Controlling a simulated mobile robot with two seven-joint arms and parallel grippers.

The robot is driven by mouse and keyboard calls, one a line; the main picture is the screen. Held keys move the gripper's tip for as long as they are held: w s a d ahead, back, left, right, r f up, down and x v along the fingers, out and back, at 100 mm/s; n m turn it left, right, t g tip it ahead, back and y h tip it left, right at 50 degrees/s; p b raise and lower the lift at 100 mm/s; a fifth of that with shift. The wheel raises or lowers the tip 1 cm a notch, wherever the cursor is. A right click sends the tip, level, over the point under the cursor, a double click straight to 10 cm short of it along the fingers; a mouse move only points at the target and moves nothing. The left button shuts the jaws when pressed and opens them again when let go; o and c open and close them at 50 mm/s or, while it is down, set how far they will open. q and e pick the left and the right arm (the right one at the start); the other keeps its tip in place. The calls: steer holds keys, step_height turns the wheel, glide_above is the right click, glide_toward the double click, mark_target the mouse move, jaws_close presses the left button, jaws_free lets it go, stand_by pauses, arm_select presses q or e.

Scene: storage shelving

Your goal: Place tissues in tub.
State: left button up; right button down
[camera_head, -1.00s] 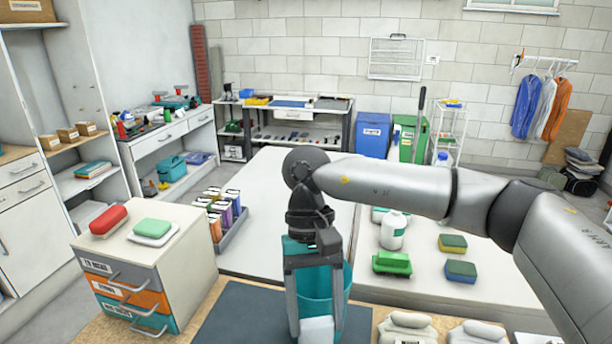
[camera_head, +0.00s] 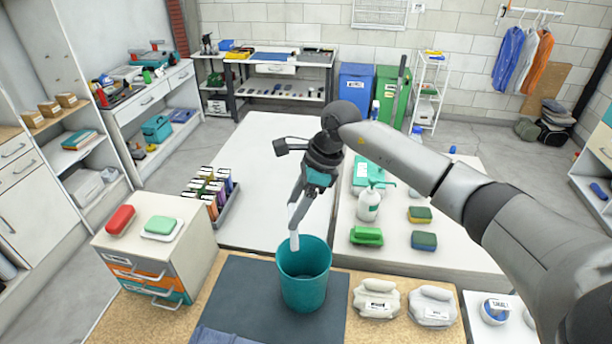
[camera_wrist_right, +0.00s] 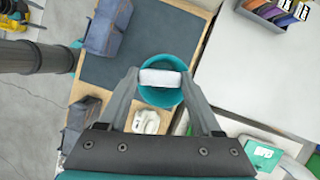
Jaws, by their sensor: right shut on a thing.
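The teal tub (camera_head: 304,284) stands upright on a dark mat at the front of the table. My right gripper (camera_head: 296,228) comes down over the tub's left rear rim, shut on a small white tissue pack (camera_head: 294,241). The pack's lower end is about at rim height in the head view; I cannot tell whether it is inside the rim. In the right wrist view the pack (camera_wrist_right: 160,78) lies between the two fingertips (camera_wrist_right: 160,80), in front of the tub's opening (camera_wrist_right: 160,97). The tub's floor is mostly hidden. My left gripper is not in view.
Two pale wrapped bundles (camera_head: 376,300) lie right of the tub. A drawer unit (camera_head: 150,250) with red and green items stands left. Behind are a tray of coloured boxes (camera_head: 212,197), a white pump bottle (camera_head: 368,204) and sponges (camera_head: 424,240).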

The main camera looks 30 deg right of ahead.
arm_select(q)
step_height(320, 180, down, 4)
steer(key=b, duration=0.5)
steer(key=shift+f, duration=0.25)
arm_select(e)
step_height(320, 180, down, 10)
steer(key=d+m+t, duration=0.1)
steer(key=d+m, duration=0.1)
steer(key=m, duration=0.1)
steer(key=shift+w+d+h, duration=0.3)
steer(key=shift+w+d, duration=0.1)
steer(key=shift+w, duration=0.05)
jaws_free()
arm_select(q)
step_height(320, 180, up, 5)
steer(key=p, duration=0.4)
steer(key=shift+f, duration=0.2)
arm_select(e)
step_height(320, 180, up, 7)
